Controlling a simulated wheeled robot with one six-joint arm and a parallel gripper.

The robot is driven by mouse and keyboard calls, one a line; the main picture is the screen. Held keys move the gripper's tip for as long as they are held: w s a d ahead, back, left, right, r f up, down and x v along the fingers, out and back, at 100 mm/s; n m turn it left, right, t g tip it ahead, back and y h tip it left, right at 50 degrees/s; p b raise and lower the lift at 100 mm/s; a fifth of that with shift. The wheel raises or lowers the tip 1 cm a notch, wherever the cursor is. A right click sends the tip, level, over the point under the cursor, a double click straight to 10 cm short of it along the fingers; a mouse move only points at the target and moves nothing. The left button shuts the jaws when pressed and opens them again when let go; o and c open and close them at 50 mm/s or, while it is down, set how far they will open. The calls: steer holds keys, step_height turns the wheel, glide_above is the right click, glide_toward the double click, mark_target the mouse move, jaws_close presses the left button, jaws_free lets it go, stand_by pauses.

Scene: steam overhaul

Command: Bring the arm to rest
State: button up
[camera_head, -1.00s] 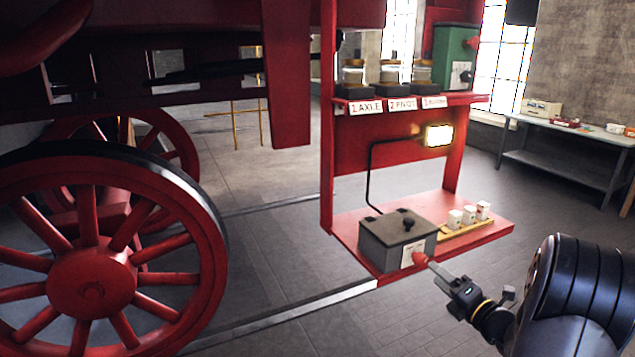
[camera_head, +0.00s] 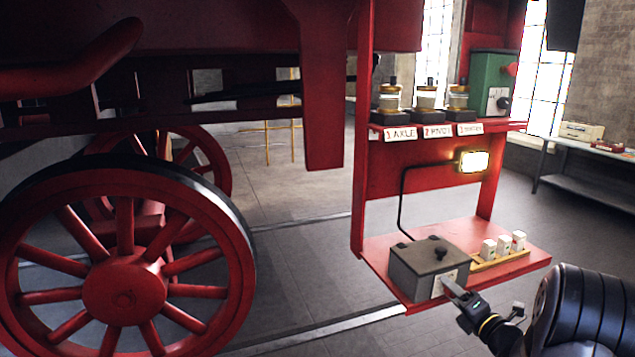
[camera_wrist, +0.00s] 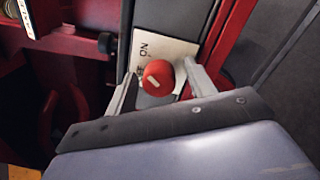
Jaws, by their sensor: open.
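My gripper (camera_head: 452,288) is at the front face of a grey box (camera_head: 415,268) on the low red shelf. In the wrist view my gripper (camera_wrist: 160,72) is open, with one finger on each side of a red knob (camera_wrist: 158,77). The knob has a white mark and sits on a white plate (camera_wrist: 165,48) with the letters "ON" partly showing. I cannot tell whether the fingers touch the knob. In the head view the knob is not clearly visible behind the gripper. My arm reaches in from the lower right.
The red stand's lower shelf (camera_head: 470,238) also holds small white blocks (camera_head: 503,244) on a yellow strip. A lit lamp (camera_head: 473,162), labelled jars (camera_head: 426,95) and a green box (camera_head: 492,75) are above. A red spoked wheel (camera_head: 125,290) stands left. Open floor lies right, before a bench (camera_head: 590,175).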

steer(key=shift+s, duration=0.15)
steer(key=b+v, duration=0.3)
steer(key=v, duration=0.8)
steer(key=p+x, duration=0.3)
steer(key=x, duration=0.9)
steer(key=shift+r+p, duration=0.15)
steer(key=shift+p, duration=0.2)
steer(key=shift+s+d+f+n+b, duration=0.15)
steer(key=shift+f+n+b, duration=0.2)
steer(key=shift+b, duration=0.4)
steer(key=n+b, duration=0.1)
steer(key=n, duration=0.1)
steer(key=shift+s+n+b, duration=0.1)
steer(key=shift+n+b, duration=0.2)
steer(key=shift+n, duration=0.05)
steer(key=n+b, duration=0.2)
steer(key=n, duration=0.2)
steer(key=shift+d+n, duration=0.1)
steer(key=shift+n, duration=0.3)
steer(key=n+b, duration=0.2)
steer(key=n, duration=0.3)
steer(key=shift+r+g, duration=0.1)
steer(key=shift+g, duration=0.2)
steer(key=b+v, duration=0.2)
steer(key=v, duration=0.7)
steer(key=shift+s+d+n, duration=0.15)
steer(key=shift+s+n, duration=0.2)
steer(key=shift+n, duration=0.05)
